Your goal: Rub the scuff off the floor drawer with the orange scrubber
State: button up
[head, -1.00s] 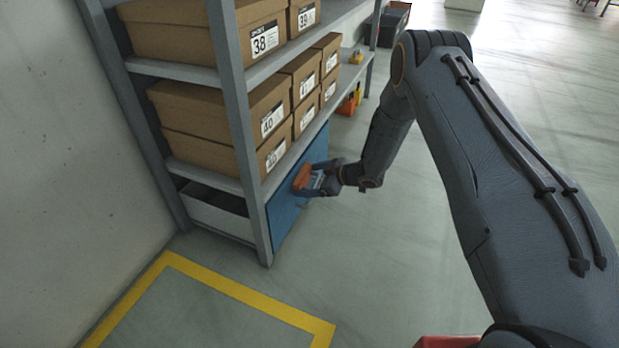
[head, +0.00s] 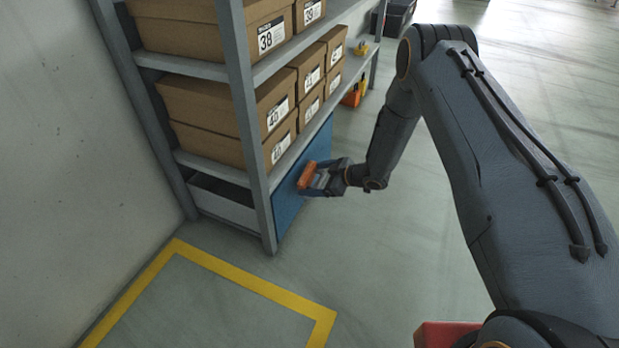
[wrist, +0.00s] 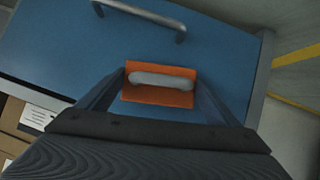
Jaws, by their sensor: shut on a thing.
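The floor drawer's blue front (head: 290,207) is at the bottom of the shelf rack in the head view. It fills much of the wrist view (wrist: 225,65), with its metal handle (wrist: 140,14) near the top edge of that picture. My gripper (head: 318,179) is shut on the orange scrubber (head: 306,175), which is at the drawer front. In the wrist view the scrubber (wrist: 160,96) has a pale grip and lies between my fingers against or very near the blue face; I cannot tell if it touches. No scuff shows; the scrubber or gripper may hide it.
Shoe boxes (head: 205,103) fill the shelves above the drawer. A grey rack post (head: 250,130) stands left of the drawer front. Yellow floor tape (head: 250,291) marks an area in front. Small yellow and orange items (head: 353,95) sit further back. The floor to the right is open.

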jog(key=shift+s+d+p, duration=0.2)
jog(key=shift+s+d, duration=0.05)
jog(key=shift+d, duration=0.45)
jog(key=shift+s+d+p, duration=0.15)
jog(key=shift+s+d, duration=0.15)
jog(key=shift+d, duration=0.45)
jog(key=shift+s+d+p, duration=0.2)
jog(key=shift+s+d, duration=0.05)
jog(key=shift+d, duration=0.45)
jog(key=shift+s+d+p, duration=0.2)
jog(key=shift+s+d, duration=0.05)
jog(key=shift+d, duration=0.45)
jog(key=shift+s+d+p, duration=0.15)
jog(key=shift+s+d, duration=0.1)
jog(key=shift+d, duration=0.45)
